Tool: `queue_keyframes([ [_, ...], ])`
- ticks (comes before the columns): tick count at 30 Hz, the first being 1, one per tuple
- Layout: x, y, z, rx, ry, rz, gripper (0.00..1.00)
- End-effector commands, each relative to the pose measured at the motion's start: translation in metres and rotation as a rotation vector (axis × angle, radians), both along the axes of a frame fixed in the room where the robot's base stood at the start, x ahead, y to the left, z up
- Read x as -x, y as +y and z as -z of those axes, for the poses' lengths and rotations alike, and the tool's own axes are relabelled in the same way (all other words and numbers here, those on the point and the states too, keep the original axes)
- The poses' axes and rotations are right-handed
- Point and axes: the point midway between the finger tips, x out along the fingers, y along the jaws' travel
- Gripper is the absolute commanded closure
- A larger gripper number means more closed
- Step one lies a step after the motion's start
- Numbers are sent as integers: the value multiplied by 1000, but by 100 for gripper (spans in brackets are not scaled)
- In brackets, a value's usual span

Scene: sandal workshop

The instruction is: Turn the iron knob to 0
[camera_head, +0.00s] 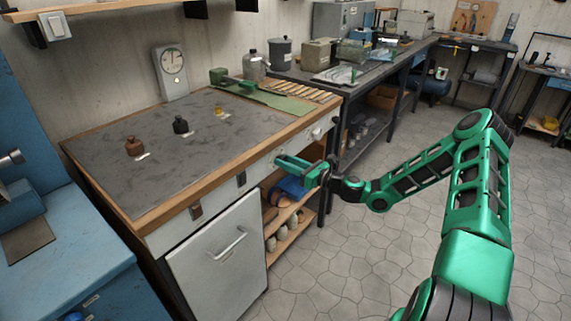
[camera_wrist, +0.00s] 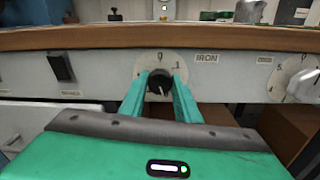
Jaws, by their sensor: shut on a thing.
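The iron knob (camera_wrist: 159,83) is a dark round knob on a pale dial plate (camera_wrist: 146,66) in the bench's front panel. A 0 shows at the top of the dial and a 1 to its upper right. The label IRON (camera_wrist: 206,58) is just right of the dial. My gripper (camera_wrist: 160,88) is shut on the knob, with one green finger at each side. A thin light mark shows low on the knob's face; I cannot tell surely where the knob points. In the head view my gripper (camera_head: 281,160) reaches the panel and the knob is hidden.
A second dial (camera_wrist: 298,82) is farther right on the panel, and a dark switch (camera_wrist: 62,67) is to the left. A white cabinet door (camera_head: 220,255) and open shelves (camera_head: 284,238) are below the bench top (camera_head: 120,165). The tiled floor is clear around my arm.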

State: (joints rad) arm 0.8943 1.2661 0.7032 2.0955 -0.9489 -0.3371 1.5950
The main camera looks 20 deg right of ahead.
Motion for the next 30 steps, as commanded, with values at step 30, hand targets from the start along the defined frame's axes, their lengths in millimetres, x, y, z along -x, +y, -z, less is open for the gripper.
queue_keyframes([
  [30, 1, 1, 0, 635, -459, -2, 93],
])
